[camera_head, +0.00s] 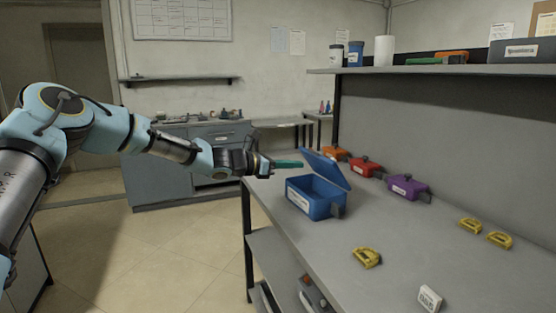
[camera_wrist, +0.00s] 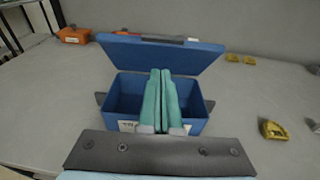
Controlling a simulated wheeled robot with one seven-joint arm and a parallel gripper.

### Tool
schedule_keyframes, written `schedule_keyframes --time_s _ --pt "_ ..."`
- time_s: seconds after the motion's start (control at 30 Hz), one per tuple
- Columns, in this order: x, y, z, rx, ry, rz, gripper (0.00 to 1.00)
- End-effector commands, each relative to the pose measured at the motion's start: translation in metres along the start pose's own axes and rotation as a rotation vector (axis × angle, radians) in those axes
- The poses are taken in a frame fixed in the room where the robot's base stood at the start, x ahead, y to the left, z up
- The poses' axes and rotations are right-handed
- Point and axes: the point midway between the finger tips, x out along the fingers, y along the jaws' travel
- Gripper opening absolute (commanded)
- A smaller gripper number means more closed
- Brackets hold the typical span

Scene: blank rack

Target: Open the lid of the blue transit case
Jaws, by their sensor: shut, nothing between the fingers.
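The blue transit case (camera_head: 311,199) stands near the left end of the grey workbench. Its lid (camera_head: 327,168) is raised and tilted back, and the inside of the box shows. In the wrist view the case (camera_wrist: 207,122) is straight ahead, with its lid (camera_wrist: 150,55) standing up behind the opening. My gripper (camera_head: 301,163) has teal fingers, shut together and empty. In the head view they point right, at the lid's left side. In the wrist view my gripper (camera_wrist: 160,72) overlaps the open box and the lid's lower edge. I cannot tell whether the fingers touch the lid.
Orange (camera_head: 334,153), red (camera_head: 365,167) and purple (camera_head: 407,188) cases stand along the bench's back. Several yellow pieces, one at the front (camera_head: 367,258), and a white block (camera_head: 429,299) lie on the bench (camera_head: 400,225). A shelf (camera_head: 440,69) overhangs the back.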

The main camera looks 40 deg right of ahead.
Motion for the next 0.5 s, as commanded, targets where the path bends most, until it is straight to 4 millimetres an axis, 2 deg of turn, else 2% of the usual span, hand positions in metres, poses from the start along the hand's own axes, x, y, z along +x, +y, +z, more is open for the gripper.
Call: schedule_keyframes --time_s 0.03,0.13,0.5 --pt "0.006 0.000 0.014 0.003 -0.001 -0.001 0.00" --pt "0.014 0.000 0.021 0.002 0.000 0.000 0.00" --pt "0.025 0.001 0.028 0.000 0.000 0.001 0.00"
